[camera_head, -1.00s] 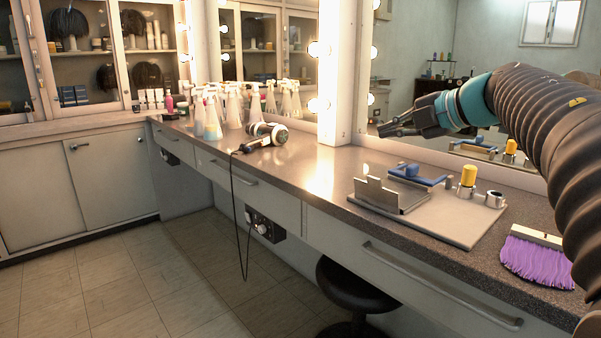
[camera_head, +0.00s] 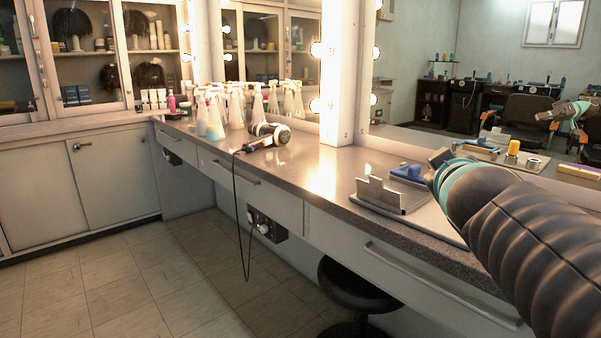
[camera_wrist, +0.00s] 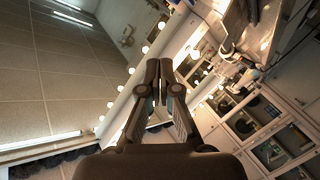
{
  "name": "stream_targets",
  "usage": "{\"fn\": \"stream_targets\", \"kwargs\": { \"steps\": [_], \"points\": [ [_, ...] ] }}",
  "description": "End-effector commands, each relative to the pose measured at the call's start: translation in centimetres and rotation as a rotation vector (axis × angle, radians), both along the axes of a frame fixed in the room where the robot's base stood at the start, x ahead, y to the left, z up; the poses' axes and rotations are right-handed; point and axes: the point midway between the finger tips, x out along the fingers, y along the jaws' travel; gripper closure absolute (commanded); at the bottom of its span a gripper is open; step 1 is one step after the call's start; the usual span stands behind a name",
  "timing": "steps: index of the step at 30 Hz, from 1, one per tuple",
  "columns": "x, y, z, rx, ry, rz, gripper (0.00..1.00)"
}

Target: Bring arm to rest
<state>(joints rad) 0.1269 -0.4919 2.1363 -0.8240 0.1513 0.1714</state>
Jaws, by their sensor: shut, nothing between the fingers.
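My gripper (camera_wrist: 159,80) is in the wrist view, with its two dark fingers together and nothing between them. The wrist view is tilted and shows the ceiling, bulb rows and cabinets beyond the fingers. In the head view my arm reaches in from the lower right, over the counter's front edge, and its teal wrist hides most of the gripper. A small grey part of the gripper shows just past the wrist, near the blue-handled tool (camera_head: 407,173). My arm's reflection shows in the mirror at the right.
A grey tray (camera_head: 429,222) with a metal holder (camera_head: 390,195) lies on the counter (camera_head: 318,190), partly behind my arm. A hair dryer (camera_head: 268,134) with a hanging cord and several spray bottles stand further left. A dark stool (camera_head: 355,288) is below. Counter between dryer and tray is clear.

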Motion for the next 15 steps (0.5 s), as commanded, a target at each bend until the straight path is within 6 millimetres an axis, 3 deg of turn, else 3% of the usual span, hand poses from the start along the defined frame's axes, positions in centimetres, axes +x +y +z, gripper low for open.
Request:
{"fn": "stream_targets", "kwargs": {
  "steps": [1,3,9,12,15],
  "points": [
    [-1.8,0.1,-2.9,0.079,0.067,-0.041,1.0],
    [-4.3,0.3,-6.8,0.182,0.166,-0.094,1.0],
    [-11.6,3.1,-17.0,0.433,0.464,-0.176,1.0],
    [-15.0,5.0,-20.7,0.528,0.598,-0.188,1.0],
    [-17.6,6.6,-23.2,0.595,0.699,-0.19,1.0]
  ]
}}
